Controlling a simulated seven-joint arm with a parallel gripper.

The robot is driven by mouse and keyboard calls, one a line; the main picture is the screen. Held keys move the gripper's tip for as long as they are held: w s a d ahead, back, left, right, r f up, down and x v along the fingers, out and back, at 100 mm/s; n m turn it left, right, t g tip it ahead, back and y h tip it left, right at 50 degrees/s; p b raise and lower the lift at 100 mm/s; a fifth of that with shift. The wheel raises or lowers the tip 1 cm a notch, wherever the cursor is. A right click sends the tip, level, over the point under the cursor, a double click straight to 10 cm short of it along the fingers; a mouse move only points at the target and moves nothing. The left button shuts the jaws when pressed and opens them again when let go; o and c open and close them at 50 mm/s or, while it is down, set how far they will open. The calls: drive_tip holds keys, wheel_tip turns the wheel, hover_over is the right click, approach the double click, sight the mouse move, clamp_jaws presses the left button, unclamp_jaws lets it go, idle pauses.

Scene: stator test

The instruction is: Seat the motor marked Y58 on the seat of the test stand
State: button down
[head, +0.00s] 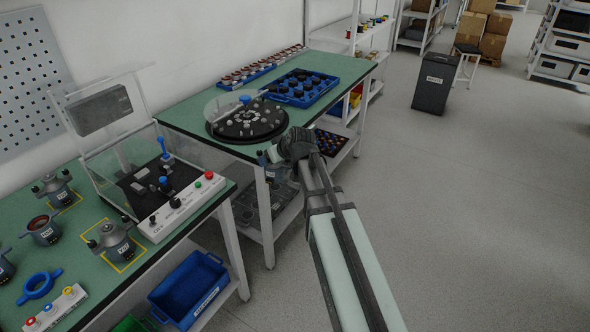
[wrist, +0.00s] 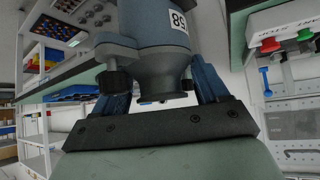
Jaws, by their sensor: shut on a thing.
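My gripper (wrist: 160,88) is shut on a blue-grey motor (wrist: 150,28), with a finger on each side of its narrower end. The motor's white label (wrist: 179,20) shows "58"; the rest of the marking is cut off. In the head view my gripper (head: 272,156) is beside the front edge of the far bench, and the motor is mostly hidden there. The test stand (head: 186,207) is on the near bench, left of my gripper and apart from it. Its clear cover (head: 110,105) is raised. Its seat is too small to make out clearly.
Several other motors (head: 112,241) stand on the near bench (head: 75,262), some on yellow-outlined squares. A blue ring (head: 39,286) lies near them. The far bench holds a round black turntable (head: 247,122) and a blue tray (head: 328,97). The floor (head: 450,200) to the right is clear.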

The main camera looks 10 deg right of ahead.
drive_tip(key=w+a+r+n+g+y, duration=0.1)
drive_tip(key=a+r+n+g+y, duration=0.2)
drive_tip(key=a+r+n, duration=0.6)
drive_tip(key=w+a+r+n+g+y, duration=0.1)
drive_tip(key=a+r+n+g+y, duration=0.15)
drive_tip(key=a+r, duration=1.2)
drive_tip(key=w+a+f+n+g, duration=0.3)
drive_tip(key=a+f+n+g, duration=0.1)
drive_tip(key=a+f, duration=1.3)
drive_tip(key=shift+a+f, duration=0.25)
drive_tip(key=shift+a, duration=0.3)
drive_tip(key=shift+f+g, duration=0.25)
drive_tip(key=shift+f, duration=0.95)
drive_tip(key=shift+f, duration=0.2)
drive_tip(key=shift+f, duration=0.45)
